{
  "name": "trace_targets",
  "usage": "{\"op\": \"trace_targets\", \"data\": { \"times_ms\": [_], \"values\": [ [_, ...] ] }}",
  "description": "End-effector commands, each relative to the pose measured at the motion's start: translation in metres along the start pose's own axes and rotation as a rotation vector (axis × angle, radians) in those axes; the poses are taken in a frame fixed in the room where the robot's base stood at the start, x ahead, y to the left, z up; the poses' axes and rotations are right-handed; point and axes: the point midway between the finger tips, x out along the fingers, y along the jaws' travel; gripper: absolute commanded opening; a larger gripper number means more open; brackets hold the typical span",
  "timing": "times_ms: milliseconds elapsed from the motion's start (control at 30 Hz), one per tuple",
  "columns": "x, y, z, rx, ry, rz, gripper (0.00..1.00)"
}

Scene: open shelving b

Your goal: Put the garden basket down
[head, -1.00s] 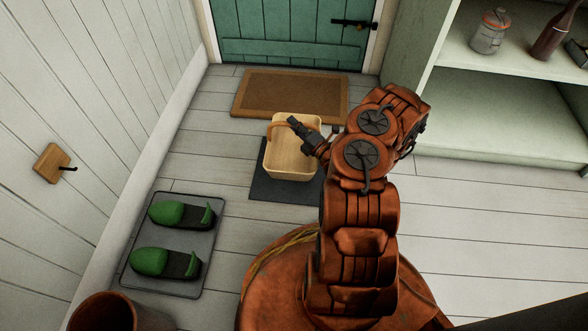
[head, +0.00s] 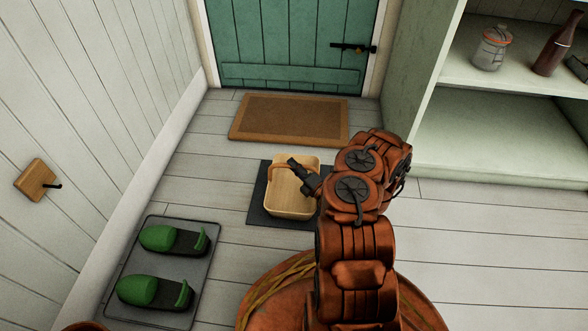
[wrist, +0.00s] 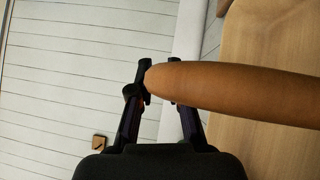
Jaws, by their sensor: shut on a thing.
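The garden basket (head: 291,200) is a pale wooden box with a brown arched handle. In the head view it is over a dark grey mat (head: 258,205) on the floor; I cannot tell whether its base touches the mat. In the wrist view the orange-brown handle (wrist: 235,92) passes between the fingertips (wrist: 160,75), and the pale wood of the basket (wrist: 275,145) fills the right side. The basket appears empty and upright.
A brown doormat (head: 290,118) lies beyond, before a green door (head: 290,45). Green shoes (head: 172,240) sit on a grey tray (head: 150,312) at left. Pale shelving (head: 500,135) with a jar (head: 491,48) and bottle (head: 556,45) stands at right. Floor right of my arm is clear.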

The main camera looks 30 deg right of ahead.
Motion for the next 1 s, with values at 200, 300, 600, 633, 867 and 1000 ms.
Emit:
{"op": "trace_targets", "data": {
  "times_ms": [200, 300, 600, 633, 867, 1000],
  "values": [
    [0.0007, 0.0022, 0.0005, -0.001, 0.0, 0.003, 0.0],
    [0.0006, 0.0008, 0.0, -0.001, 0.0, 0.001, 0.0],
    [0.0004, -0.0006, 0.0001, 0.0, 0.0, 0.002, 0.42],
    [0.0004, -0.0006, 0.0001, 0.0, 0.0, 0.002, 0.42],
    [0.0004, -0.0006, 0.0002, 0.0, 0.0, 0.002, 0.42],
    [0.0005, 0.0011, 0.0008, -0.001, -0.001, 0.003, 0.42]
  ]
}}
